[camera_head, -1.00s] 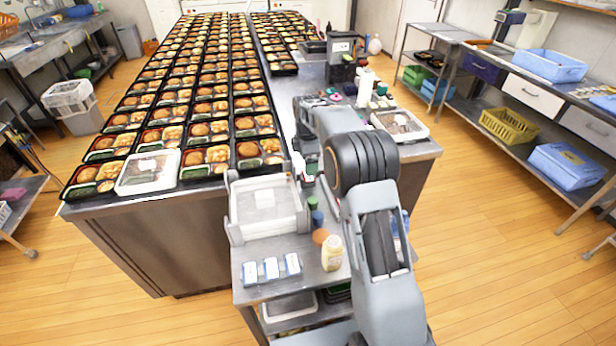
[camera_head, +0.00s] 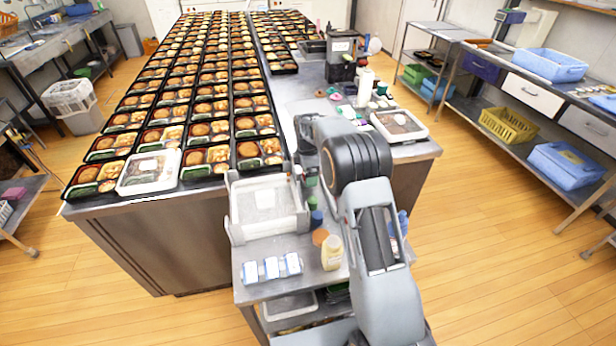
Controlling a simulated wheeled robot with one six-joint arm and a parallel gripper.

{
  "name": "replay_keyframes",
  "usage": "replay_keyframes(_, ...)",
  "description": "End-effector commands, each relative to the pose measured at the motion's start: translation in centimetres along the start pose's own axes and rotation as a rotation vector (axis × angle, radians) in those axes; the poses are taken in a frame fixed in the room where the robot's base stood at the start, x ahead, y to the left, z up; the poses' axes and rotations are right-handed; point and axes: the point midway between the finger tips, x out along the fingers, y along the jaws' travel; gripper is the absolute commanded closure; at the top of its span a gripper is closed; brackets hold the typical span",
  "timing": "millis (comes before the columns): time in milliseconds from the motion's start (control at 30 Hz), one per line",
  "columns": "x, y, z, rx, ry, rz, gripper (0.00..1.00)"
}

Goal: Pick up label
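A small white label-like piece (camera_head: 265,198) lies in the white tray (camera_head: 237,232) on my cart. Another pale label-like patch (camera_head: 149,164) shows on the clear-lidded bento (camera_head: 138,183) at the near left end of the table. I cannot tell which label is meant. My arm reaches forward over the cart and bends down toward the tray's right side. My gripper (camera_head: 299,172) shows only in part beside the tray's back right corner, above the cart. The arm hides most of its fingers, so its opening and anything in it are not clear.
Rows of filled bento trays (camera_head: 205,108) cover the table's left part. A dark boxy device (camera_head: 341,58), bottles and another lidded tray (camera_head: 399,126) stand on the right part. Blue-and-white packs (camera_head: 271,267) and a cream bottle (camera_head: 332,254) sit on the cart's front.

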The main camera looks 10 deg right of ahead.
Motion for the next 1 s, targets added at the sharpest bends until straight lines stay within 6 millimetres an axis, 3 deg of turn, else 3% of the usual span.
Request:
replay_keyframes(667,0.47,-0.01,0.00,0.000,0.000,-0.001,0.08)
replay_keyframes(1000,0.46,0.00,0.00,0.000,0.000,0.000,0.41)
